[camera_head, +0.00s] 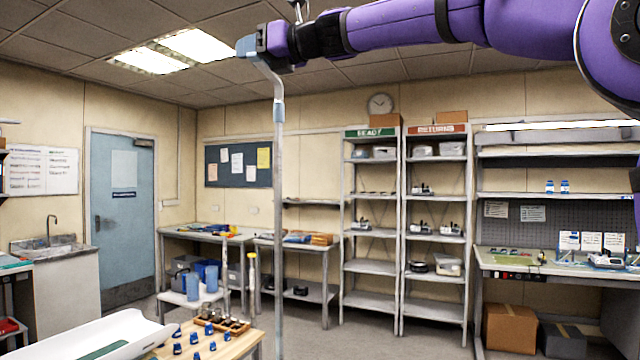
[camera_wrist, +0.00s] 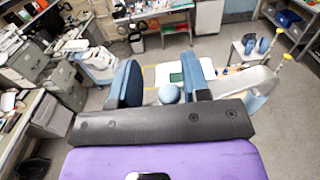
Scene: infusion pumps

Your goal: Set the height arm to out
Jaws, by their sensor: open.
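A grey upright pole (camera_head: 278,200) with a pale blue collar (camera_head: 279,111) stands in the middle of the head view. Above the collar a bent light rod (camera_head: 268,74), which looks like the height arm, leans up and left to my gripper (camera_head: 247,46). In the wrist view my gripper (camera_wrist: 160,82) is open, with one blue finger on each side of a pale blue rounded end (camera_wrist: 169,93). I cannot tell whether the fingers touch it. The upper end of the rod is hidden by the gripper in the head view.
A white tray (camera_head: 95,338) and a wooden board (camera_head: 240,345) with several small blue items are low at left. Shelves marked READY (camera_head: 370,265) and RETURNS (camera_head: 434,305) stand behind. A workbench (camera_head: 560,271) is at right. Open air surrounds the pole's upper part.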

